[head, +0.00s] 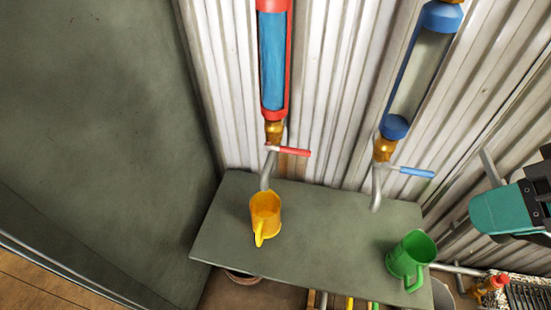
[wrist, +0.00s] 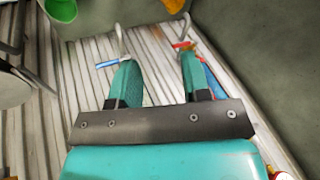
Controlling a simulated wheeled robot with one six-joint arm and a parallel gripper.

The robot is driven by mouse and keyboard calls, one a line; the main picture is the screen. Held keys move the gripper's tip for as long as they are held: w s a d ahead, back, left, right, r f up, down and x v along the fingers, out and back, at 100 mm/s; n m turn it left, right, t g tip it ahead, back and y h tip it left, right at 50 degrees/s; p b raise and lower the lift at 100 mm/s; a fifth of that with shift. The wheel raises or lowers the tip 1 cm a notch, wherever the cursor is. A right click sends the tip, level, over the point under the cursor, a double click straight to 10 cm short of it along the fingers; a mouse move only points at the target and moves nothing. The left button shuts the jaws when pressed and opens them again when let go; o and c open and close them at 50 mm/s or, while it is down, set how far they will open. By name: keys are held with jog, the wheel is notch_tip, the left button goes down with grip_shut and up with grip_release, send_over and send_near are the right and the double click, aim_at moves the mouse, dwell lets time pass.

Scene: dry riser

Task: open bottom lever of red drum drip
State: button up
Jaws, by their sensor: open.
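The red drum drip (head: 273,60) is an upright tube with a red frame and blue contents, on the corrugated wall. Below it sit a brass valve (head: 274,131) and a red lever (head: 294,152) that sticks out to the right. A bent metal spout hangs under the valve, above a yellow mug (head: 266,212). In the wrist view, the red lever (wrist: 183,45) shows small near the tip of the right finger, partly hidden. My gripper (wrist: 158,58) is open and empty, its teal fingers pointing toward the wall. In the head view, a teal part of my arm shows at the right edge.
A blue drum drip (head: 410,75) with a blue lever (head: 417,173) hangs to the right of the red one. A green mug (head: 411,259) stands at the right of the grey-green shelf (head: 320,235). A dark panel (head: 90,120) closes off the left side.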

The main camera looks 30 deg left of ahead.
jog(key=w+a+f+m+t+y+b, duration=0.1)
jog(key=w+a+f+m+y+b, duration=0.2)
jog(key=a+f+b, duration=0.35)
jog(key=w+a+f+m+t+y+b, duration=0.2)
jog(key=w+a+f+m+y+b, duration=0.15)
jog(key=f+b, duration=0.45)
jog(key=m+t+y+b, duration=0.2)
jog(key=m+t, duration=0.3)
jog(key=m, duration=0.2)
send_near(296, 149)
jog(key=p+x, duration=0.2)
jog(key=x, duration=0.1)
jog(key=p+x, duration=0.2)
jog(key=x, duration=0.1)
jog(key=f+p+x, duration=0.1)
jog(key=p+x, duration=0.2)
jog(key=x, duration=0.1)
jog(key=shift+r, duration=0.1)
grip_shut()
